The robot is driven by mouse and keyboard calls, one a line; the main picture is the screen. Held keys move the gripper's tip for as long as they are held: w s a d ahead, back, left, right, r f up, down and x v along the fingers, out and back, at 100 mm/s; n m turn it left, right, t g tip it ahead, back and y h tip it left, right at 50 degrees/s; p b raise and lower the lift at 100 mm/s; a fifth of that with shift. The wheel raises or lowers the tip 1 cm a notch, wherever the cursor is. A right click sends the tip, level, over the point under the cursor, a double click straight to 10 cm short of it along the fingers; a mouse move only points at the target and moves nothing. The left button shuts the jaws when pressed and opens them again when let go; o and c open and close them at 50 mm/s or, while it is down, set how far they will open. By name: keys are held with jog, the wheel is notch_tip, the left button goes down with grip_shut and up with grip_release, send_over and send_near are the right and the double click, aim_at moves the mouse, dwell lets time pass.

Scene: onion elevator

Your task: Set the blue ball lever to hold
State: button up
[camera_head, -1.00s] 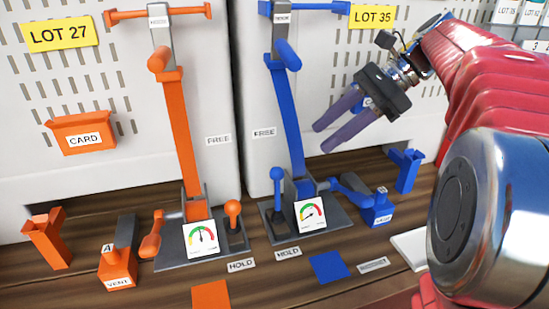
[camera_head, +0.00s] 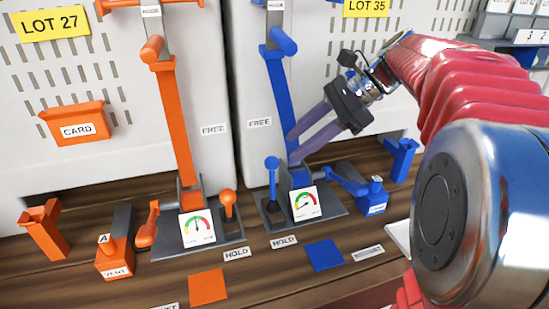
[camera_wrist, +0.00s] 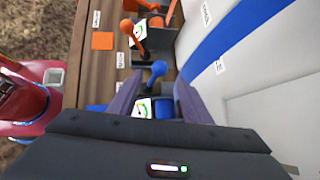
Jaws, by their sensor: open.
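The blue ball lever (camera_head: 272,177) stands roughly upright on the left of the blue station's dark base plate. Its round knob is on top, and it also shows in the wrist view (camera_wrist: 159,68) ahead of and between my finger lines. A HOLD label (camera_head: 283,241) lies on the wood in front of it. A FREE label (camera_head: 259,123) is on the panel behind it. My gripper (camera_head: 292,147) is open and empty, up and to the right of the knob, its fingers pointing down-left in front of the tall blue handle (camera_head: 279,95). It appears apart from the knob.
A gauge (camera_head: 305,204) and a blue valve box (camera_head: 374,198) stand right of the lever. The matching orange station, with its orange ball lever (camera_head: 228,202), is to the left. A blue square (camera_head: 325,255) lies on the bare wood in front.

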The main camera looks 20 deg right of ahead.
aim_at(277, 159)
jog(key=x, duration=0.6)
jog(key=shift+a+f, duration=0.2)
jog(key=shift+a, duration=0.05)
